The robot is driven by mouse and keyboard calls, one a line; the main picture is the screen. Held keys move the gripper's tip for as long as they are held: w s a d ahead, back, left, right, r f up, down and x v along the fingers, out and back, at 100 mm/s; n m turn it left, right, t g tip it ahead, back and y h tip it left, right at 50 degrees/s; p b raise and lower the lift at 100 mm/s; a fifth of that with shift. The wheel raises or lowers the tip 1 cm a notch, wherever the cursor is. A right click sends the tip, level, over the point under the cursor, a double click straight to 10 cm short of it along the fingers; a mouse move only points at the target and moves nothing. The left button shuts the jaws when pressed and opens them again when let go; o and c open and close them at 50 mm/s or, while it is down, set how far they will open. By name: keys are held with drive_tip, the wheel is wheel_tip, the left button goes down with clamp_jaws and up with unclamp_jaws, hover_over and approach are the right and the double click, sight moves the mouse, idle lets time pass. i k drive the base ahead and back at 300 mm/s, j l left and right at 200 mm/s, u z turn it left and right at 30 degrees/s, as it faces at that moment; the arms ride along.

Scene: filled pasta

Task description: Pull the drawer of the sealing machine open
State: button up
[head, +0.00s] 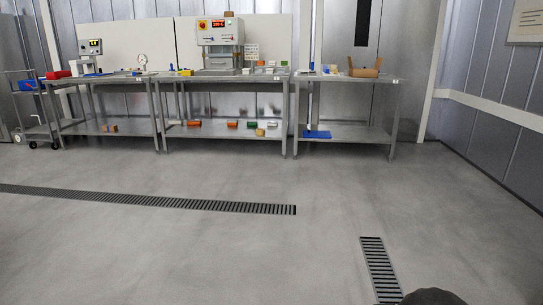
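The sealing machine (220,41) stands on the middle steel table at the back of the room, far from me. It is a pale box with a red display and a red-and-yellow button on its front. Its lower part (221,70) is a grey tray-like section; at this distance I cannot tell whether the drawer is shut. My gripper is not in view. A dark rounded shape at the bottom edge is too cut off to identify.
Steel tables (345,79) line the back wall, with small items on top and on lower shelves. A cart (33,110) stands at far left. Drain grates (180,202) and (380,268) lie flush in the floor. The grey floor (250,255) between is clear.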

sight(209, 63)
drive_tip(key=i, duration=2.25)
drive_tip(key=i+l, duration=0.1)
drive_tip(key=i, duration=2.15)
drive_tip(key=i+u, duration=0.3)
drive_tip(key=i, duration=0.2)
